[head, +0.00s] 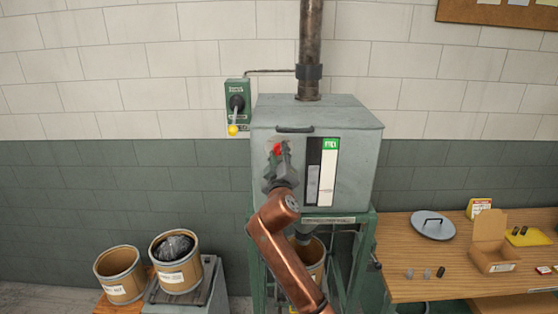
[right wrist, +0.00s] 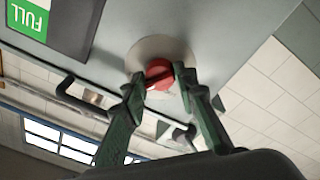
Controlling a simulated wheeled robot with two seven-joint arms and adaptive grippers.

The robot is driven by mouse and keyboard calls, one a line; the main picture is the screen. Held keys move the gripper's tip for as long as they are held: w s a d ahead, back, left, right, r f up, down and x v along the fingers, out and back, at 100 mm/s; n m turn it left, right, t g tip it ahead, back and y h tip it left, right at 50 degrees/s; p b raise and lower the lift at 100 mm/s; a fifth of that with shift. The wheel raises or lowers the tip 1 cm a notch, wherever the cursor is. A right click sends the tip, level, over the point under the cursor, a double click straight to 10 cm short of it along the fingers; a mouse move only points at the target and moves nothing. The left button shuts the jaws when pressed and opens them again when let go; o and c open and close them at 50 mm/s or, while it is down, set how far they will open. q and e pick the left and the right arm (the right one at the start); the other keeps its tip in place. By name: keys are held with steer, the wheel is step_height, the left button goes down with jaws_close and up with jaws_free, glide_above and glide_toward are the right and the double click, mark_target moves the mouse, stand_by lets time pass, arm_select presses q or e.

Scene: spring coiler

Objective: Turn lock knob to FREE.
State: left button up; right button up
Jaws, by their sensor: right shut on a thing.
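A red knob (head: 278,149) sits on a pale round plate on the front of a grey metal box (head: 355,170). In the right wrist view the red knob (right wrist: 159,75) is between the fingertips of my right gripper (right wrist: 160,82), which is shut on it. In the head view my right gripper (head: 281,160) reaches up to the box front and partly covers the knob. No FREE marking can be read, and the knob's setting cannot be told. My left gripper is not in view.
A handle (head: 295,129) is above the knob, and a gauge strip (head: 321,172) is to its right. A green switch box (head: 237,101) with a yellow-tipped lever hangs on the wall. Drums (head: 120,275) stand lower left; a wooden table (head: 400,285) stands right.

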steer(key=shift+a+f+m+b, duration=0.1)
steer(key=shift+f+m+b, duration=0.15)
steer(key=shift+m, duration=0.35)
steer(key=shift+f+m+b, duration=0.1)
steer(key=shift+m+b, duration=0.2)
steer(key=shift+m, duration=0.3)
steer(key=o, duration=1.1)
steer(key=shift+r, duration=0.1)
steer(key=shift+c, duration=0.2)
steer(key=shift+o, duration=0.4)
steer(key=shift+r, duration=0.1)
steer(key=shift+s, duration=0.1)
steer(key=s+f, duration=0.1)
steer(key=s, duration=1)
steer(key=shift+s+f, duration=0.2)
steer(key=shift+s, duration=0.15)
